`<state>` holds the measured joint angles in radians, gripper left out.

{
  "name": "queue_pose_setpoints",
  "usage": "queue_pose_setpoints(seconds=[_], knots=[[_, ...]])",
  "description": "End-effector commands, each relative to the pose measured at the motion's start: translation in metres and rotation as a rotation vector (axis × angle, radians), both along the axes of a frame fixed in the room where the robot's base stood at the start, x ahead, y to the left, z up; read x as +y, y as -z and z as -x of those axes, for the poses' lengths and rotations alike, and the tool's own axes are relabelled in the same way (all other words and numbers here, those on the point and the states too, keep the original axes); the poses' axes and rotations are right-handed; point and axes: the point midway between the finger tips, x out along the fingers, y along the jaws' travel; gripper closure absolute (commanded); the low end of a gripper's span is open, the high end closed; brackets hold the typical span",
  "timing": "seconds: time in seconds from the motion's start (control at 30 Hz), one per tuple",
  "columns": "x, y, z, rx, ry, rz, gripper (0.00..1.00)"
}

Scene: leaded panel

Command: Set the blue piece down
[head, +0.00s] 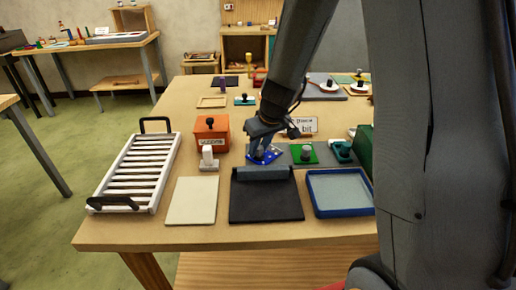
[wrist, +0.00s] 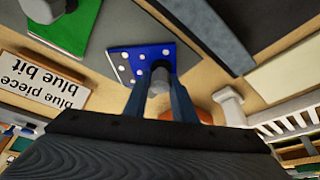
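The blue piece (wrist: 138,62) is a flat blue plate with white dots and a grey knob. In the wrist view my gripper (wrist: 160,82) has one finger on each side of the knob, closed on it. In the head view the blue piece (head: 262,157) is under my gripper (head: 262,146), behind the black pad, at the left end of a grey mat (head: 284,153). I cannot tell whether its underside touches the surface. A card reading "blue piece blue bit" (wrist: 42,82) stands nearby; my arm partly covers it in the head view.
A green piece (head: 302,157) with a grey knob sits to the right on the mat. The black pad (head: 266,205), a cream board (head: 192,203) and a blue-rimmed tray (head: 340,212) lie in front. An orange box (head: 211,130) and white rack (head: 137,170) stand left.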

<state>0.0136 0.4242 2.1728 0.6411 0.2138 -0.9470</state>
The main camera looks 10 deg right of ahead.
Motion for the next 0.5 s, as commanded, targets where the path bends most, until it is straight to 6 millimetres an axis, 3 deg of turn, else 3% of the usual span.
queue_pose_setpoints(seconds=[0.03, 0.1, 0.5], knots=[[0.0, 0.0003, 0.0, 0.0, 0.0, 0.0, 0.69], [0.0, -0.0001, 0.0, 0.0, 0.0, 0.0, 0.58], [0.0, -0.0029, 0.0003, 0.0, 0.0, 0.0, 0.57]])
